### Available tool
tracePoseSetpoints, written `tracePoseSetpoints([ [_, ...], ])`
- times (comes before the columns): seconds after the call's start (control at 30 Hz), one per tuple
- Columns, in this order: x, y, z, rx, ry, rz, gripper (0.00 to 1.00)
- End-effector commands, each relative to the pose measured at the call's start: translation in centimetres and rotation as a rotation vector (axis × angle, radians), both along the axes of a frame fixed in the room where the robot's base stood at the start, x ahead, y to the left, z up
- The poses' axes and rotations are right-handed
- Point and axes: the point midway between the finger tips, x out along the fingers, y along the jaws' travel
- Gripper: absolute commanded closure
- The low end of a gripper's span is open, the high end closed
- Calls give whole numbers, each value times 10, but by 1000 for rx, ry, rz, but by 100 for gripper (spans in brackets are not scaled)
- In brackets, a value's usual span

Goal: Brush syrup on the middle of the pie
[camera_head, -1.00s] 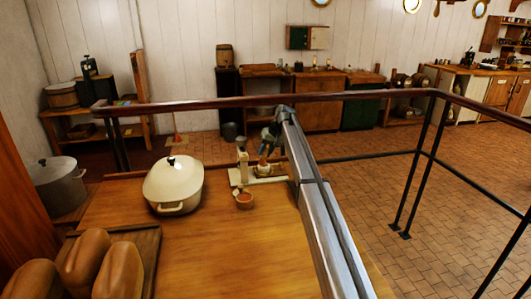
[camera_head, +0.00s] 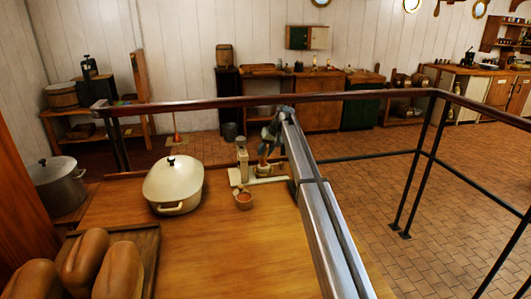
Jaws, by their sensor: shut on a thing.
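My gripper (camera_head: 267,147) is at the far edge of the wooden table, at the end of my long grey arm. It is shut on a thin, partly hidden thing, probably the brush, which points down. Below it, a small pale round thing, likely the pie (camera_head: 263,169), sits on a cream stand (camera_head: 268,180) with an upright post on its left. I cannot tell whether the brush touches the pie. A small brown bowl with orange-red contents, likely the syrup (camera_head: 244,201), stands in front of the stand.
A cream lidded pot (camera_head: 173,183) stands left of the stand. Loaves lie on a dark board (camera_head: 147,240) at the front left. A grey pot (camera_head: 58,182) is at the far left. A dark rail (camera_head: 320,98) runs behind the table. The table's front middle (camera_head: 225,255) is clear.

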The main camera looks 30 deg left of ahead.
Motion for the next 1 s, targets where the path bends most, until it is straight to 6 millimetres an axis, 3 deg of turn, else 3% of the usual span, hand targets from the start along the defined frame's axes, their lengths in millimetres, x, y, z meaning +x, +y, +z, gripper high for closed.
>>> tracePoseSetpoints([
  [0.13, 5, 5, 5, 1, -1, 0, 100],
  [0.2, 5, 5, 23, 2, -2, 0, 100],
  [0.7, 5, 5, 66, 1, -1, 0, 100],
  [1.0, 4, 4, 81, 0, 0, 0, 100],
])
